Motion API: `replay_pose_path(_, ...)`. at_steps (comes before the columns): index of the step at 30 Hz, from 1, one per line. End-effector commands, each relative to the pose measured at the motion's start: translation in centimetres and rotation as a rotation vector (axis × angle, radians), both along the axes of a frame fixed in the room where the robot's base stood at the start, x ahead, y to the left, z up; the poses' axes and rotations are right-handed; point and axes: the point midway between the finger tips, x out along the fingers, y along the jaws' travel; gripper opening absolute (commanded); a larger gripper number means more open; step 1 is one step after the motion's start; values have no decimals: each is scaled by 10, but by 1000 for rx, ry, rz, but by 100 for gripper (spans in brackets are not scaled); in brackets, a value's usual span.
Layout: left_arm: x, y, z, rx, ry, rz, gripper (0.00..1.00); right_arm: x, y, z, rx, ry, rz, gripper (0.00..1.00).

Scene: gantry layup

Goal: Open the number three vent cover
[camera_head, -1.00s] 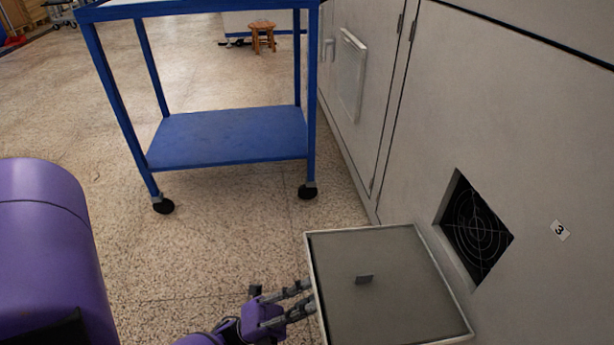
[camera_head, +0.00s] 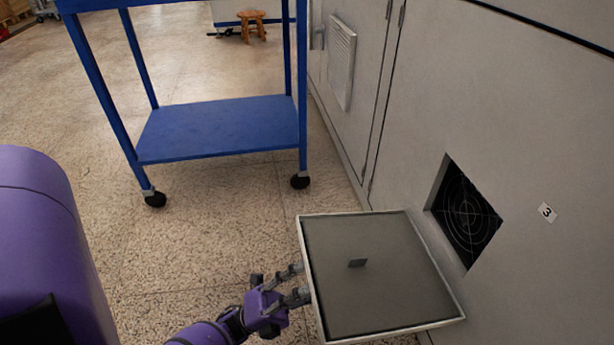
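The number three vent cover (camera_head: 385,295) is a square grey panel with a pale frame and a small tab. It stands swung out from the cabinet wall, beside the dark square vent opening (camera_head: 465,212) with a round fan guard. A label "3" (camera_head: 547,212) is on the wall to the right of the opening. My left gripper (camera_head: 298,283) is at the cover's left edge, its fingers apart and reaching to the frame. Part of the fingers may be hidden behind the cover, and I cannot tell whether they touch it. My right gripper is not in view.
A blue wheeled cart (camera_head: 220,128) stands on the speckled floor ahead. A closed vent cover (camera_head: 341,62) is farther along the cabinet wall. A wooden stool (camera_head: 252,24) is in the background.

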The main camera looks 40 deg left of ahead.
Motion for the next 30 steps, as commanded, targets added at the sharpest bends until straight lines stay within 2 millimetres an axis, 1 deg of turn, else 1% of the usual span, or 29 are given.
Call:
replay_pose_path(1,5,-7,-1,6,3,-10,27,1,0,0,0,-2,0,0)
replay_pose_path(5,2,-4,-5,6,6,-9,23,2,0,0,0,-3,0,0)
replay_pose_path(8,-6,3,-14,5,6,-9,23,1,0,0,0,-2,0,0)
replay_pose_path(12,-23,16,-29,3,5,-7,23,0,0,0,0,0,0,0)
replay_pose_path(18,-39,30,-43,1,1,-4,23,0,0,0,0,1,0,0)
replay_pose_path(23,-44,34,-47,0,-1,-2,23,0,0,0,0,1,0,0)
replay_pose_path(30,-45,35,-47,-1,-2,-2,23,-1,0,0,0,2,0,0)
